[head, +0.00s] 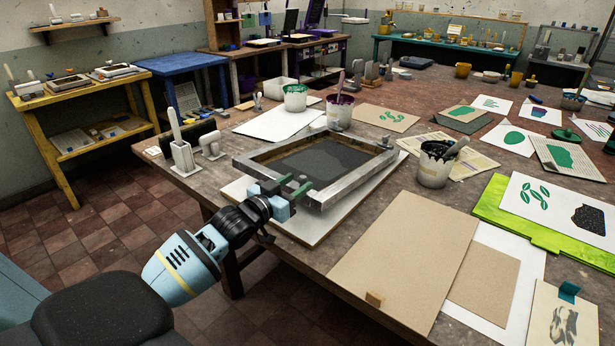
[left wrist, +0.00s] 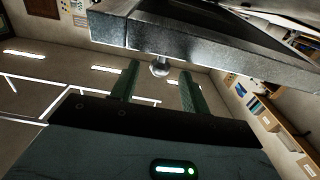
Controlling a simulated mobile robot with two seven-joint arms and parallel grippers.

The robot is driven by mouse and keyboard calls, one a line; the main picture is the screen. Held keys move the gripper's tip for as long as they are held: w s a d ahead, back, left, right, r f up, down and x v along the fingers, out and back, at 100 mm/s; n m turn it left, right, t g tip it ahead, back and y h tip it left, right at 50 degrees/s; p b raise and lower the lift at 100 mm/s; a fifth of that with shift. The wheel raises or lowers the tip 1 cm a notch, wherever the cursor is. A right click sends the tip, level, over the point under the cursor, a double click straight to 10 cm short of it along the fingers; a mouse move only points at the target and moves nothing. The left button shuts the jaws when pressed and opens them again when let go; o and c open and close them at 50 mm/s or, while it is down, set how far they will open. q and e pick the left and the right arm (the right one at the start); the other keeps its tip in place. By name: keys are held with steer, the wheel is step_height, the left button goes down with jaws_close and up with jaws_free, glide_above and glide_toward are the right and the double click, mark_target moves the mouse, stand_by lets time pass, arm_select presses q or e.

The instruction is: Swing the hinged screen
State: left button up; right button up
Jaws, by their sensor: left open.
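The hinged screen (head: 352,184) is a grey metal frame around dark mesh. It lies low over a white board (head: 240,192) on the big table, and looks slightly tilted. My left gripper (head: 296,186) is at the frame's near left edge, with its green fingers open. In the left wrist view the frame's bar (left wrist: 215,48) crosses the top of the picture. A small metal knob (left wrist: 160,68) hangs under the bar and appears between the two fingertips. I cannot tell whether either finger touches it. My right gripper is not in view.
Paint pots (head: 295,97) stand behind the screen, and a dark ink pot (head: 435,163) stands to its right. A large brown board (head: 405,250) lies at the front. Prints cover the right side.

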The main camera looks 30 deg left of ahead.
arm_select(q)
steer(key=shift+w+d, duration=0.2)
steer(key=shift+w, duration=2.4)
jaws_close()
